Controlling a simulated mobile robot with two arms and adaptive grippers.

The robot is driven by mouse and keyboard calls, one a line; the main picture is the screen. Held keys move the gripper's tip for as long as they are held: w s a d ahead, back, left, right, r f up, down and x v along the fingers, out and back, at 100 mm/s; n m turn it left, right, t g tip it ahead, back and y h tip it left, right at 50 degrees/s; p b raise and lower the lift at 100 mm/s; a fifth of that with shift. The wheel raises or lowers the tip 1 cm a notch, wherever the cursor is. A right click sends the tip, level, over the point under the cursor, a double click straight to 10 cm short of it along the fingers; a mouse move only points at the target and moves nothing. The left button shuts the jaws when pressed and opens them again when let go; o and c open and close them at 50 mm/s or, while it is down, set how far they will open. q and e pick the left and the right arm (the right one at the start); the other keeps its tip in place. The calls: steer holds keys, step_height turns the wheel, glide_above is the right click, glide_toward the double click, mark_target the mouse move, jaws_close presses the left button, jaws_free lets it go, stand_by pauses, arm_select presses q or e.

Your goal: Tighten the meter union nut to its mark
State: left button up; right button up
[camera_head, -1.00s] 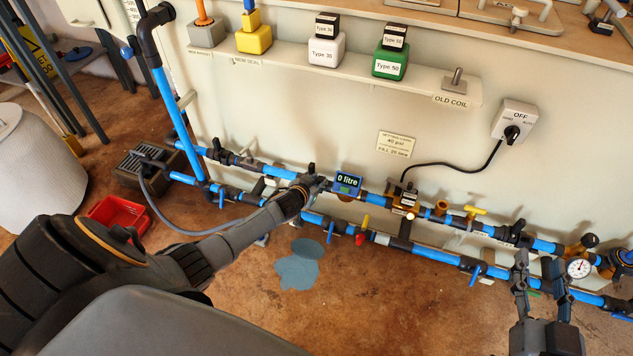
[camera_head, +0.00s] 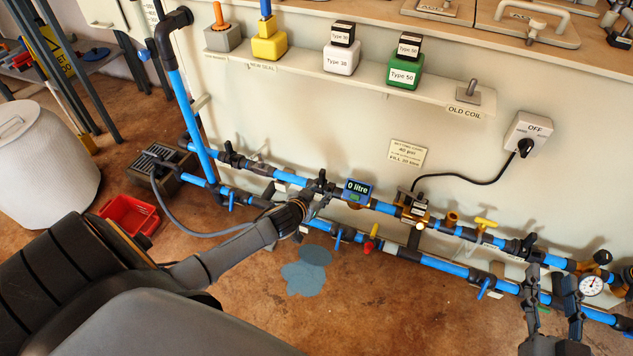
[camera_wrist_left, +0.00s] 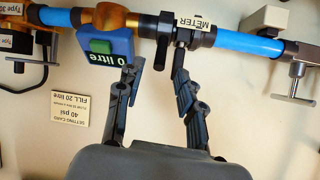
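The blue water meter reading "0 litre" (camera_head: 358,189) sits on the upper blue pipe. It also shows, upside down, in the left wrist view (camera_wrist_left: 108,45). Beside it is a black union fitting (camera_head: 320,185) with a "METER" tag (camera_wrist_left: 193,24) and a dark lug; its mark cannot be made out. My left gripper (camera_wrist_left: 152,78) is open and empty, its fingers apart and pointing at the pipe around the meter and fitting. In the head view my left gripper (camera_head: 300,207) is just below the fitting. My right gripper (camera_head: 551,275) is open and empty near the gauge at the right.
A lower blue pipe (camera_head: 445,265) with valves runs in front of the upper one. A pressure gauge (camera_head: 591,286) is at the right. A shelf (camera_head: 300,70) holds several coloured blocks. A red bin (camera_head: 130,216) and a puddle (camera_head: 307,272) are on the floor.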

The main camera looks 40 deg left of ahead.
arm_select(q)
steer(key=shift+v, duration=0.8)
